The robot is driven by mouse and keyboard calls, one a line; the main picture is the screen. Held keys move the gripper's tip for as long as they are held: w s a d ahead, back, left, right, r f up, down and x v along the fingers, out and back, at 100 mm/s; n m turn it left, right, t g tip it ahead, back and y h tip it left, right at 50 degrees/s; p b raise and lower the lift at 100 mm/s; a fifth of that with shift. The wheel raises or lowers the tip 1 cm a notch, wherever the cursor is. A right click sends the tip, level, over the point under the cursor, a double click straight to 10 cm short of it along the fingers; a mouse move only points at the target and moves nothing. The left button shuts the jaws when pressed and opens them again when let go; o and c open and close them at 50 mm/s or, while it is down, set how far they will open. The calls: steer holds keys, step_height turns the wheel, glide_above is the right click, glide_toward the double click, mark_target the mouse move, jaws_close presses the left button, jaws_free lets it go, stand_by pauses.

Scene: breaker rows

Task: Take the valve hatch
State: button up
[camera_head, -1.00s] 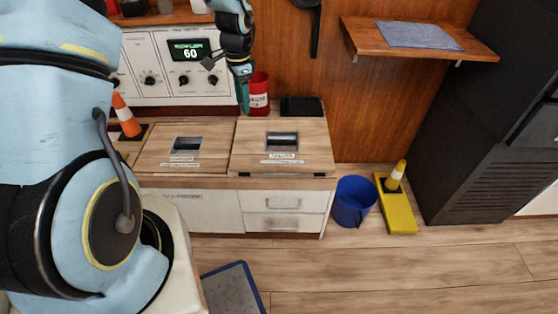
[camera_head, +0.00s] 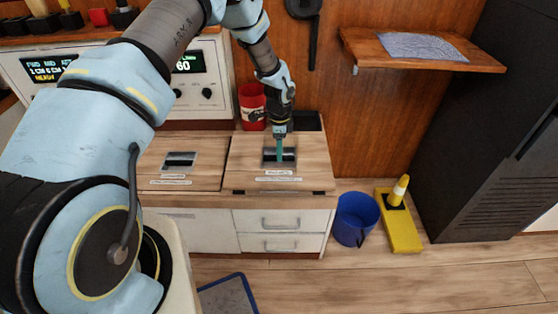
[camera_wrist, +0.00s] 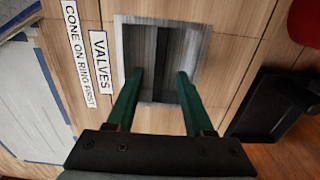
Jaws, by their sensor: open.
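The valve hatch (camera_head: 240,178) is a square wooden lid on the right of the counter, with a recessed metal grip (camera_wrist: 207,45). In the wrist view a label beside the grip reads "VALVES" (camera_wrist: 101,60). My gripper (camera_head: 280,158) points down at the recess. In the wrist view my gripper (camera_wrist: 157,72) is open, with its green fingers on either side of the dark bar in the middle of the recess. Nothing is held. I cannot tell how deep the fingertips reach.
A second label (camera_wrist: 78,55) reads "CONE ON RING FIRST". Another wooden hatch (camera_head: 207,178) lies to the left. A red container (camera_head: 251,103) and a black tray (camera_wrist: 277,103) are behind the valve hatch. A blue bucket (camera_head: 356,218) and a yellow block with a cone (camera_head: 399,222) stand on the floor to the right.

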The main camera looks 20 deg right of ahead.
step_height(320, 180, down, 4)
steer(key=shift+a+r, duration=0.1)
steer(key=shift+r, duration=0.1)
jaws_close()
stand_by(0.4)
steer(key=shift+r, duration=0.1)
stand_by(0.9)
